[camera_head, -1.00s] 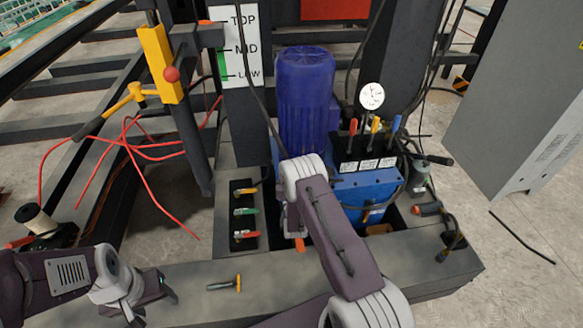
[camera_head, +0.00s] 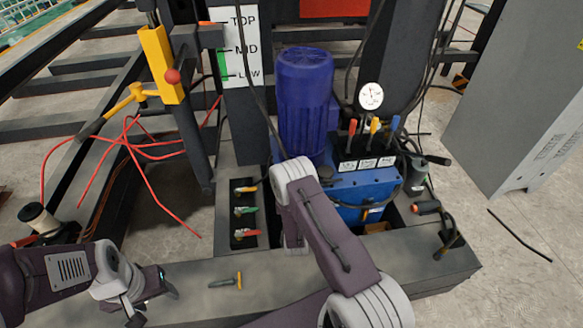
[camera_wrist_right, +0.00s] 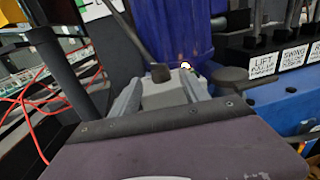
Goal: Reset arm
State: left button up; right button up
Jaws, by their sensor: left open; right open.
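My left arm comes in from the lower left in the head view. Its gripper (camera_head: 153,300) is open and empty above the left end of the dark bench. My right arm (camera_head: 325,230) rises from the bottom centre and bends at a pale joint in front of the blue motor (camera_head: 305,90). Its hand is largely hidden behind my own arm link in the head view. In the right wrist view, the right gripper (camera_wrist_right: 160,85) shows two grey fingers apart, pointing towards the blue motor, with nothing seen held between them.
A blue hydraulic unit (camera_head: 365,190) with coloured levers stands right of my right arm. Red cables (camera_head: 130,145) lie at left. A grey cabinet (camera_head: 520,110) stands at right.

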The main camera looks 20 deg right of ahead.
jog(key=v, duration=0.3)
jog(key=shift+s, duration=0.1)
